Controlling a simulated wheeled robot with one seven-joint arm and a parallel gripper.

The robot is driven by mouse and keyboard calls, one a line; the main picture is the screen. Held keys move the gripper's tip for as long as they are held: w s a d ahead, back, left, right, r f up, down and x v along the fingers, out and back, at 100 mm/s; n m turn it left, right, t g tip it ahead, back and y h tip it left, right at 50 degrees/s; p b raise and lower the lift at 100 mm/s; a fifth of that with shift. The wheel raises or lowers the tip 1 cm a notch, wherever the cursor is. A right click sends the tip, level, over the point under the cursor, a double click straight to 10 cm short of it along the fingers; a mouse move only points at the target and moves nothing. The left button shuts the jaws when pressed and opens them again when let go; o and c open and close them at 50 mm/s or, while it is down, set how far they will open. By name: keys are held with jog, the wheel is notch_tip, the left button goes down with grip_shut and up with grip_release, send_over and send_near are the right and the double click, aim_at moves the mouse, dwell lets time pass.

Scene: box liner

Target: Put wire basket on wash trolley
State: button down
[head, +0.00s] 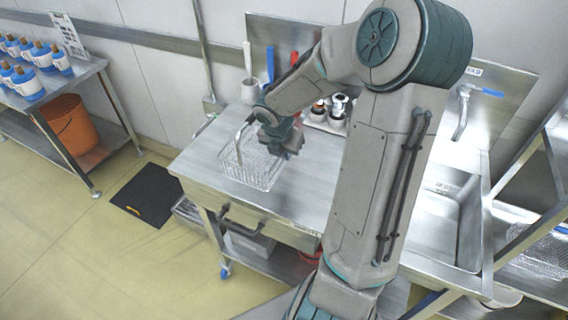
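A wire basket (248,168) with a raised handle sits upright on or just above the left end of a steel worktop (215,142). I cannot tell whether its base touches the surface. The worktop has a dark handle on its front and a blue caster below, so it may be the wash trolley. My gripper (284,150) is at the basket's right rear side, pointing down. Its fingers are dark and small here, and I cannot tell whether they are open or shut on the rim. My arm hides the middle of the worktop.
A sink (440,225) with a tap is at the right. Another wire basket (545,252) lies on a right-hand shelf. A left bench holds blue bottles (28,85), with an orange bucket (72,124) below. A black mat (148,194) lies on the floor.

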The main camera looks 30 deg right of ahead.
aim_at(285, 162)
jog(key=shift+f+b, duration=0.3)
jog(key=shift+f, duration=1.5)
jog(key=shift+f, duration=0.1)
jog(key=c, duration=1.6)
grip_release()
jog(key=shift+c, duration=0.2)
jog(key=shift+s, duration=0.1)
jog(key=p+v, duration=0.4)
jog(key=v, duration=0.8)
jog(key=s+a+r+m+t+y, duration=0.1)
jog(key=s+a+r+m, duration=0.4)
jog(key=s+m, duration=0.3)
jog(key=s+a+r+m+t+y, duration=0.1)
jog(key=s+a+r+m, duration=0.4)
jog(key=m, duration=1.2)
jog(key=shift+s+a+r+m+y, duration=0.3)
jog(key=shift+s+r, duration=0.2)
jog(key=shift+s, duration=1.6)
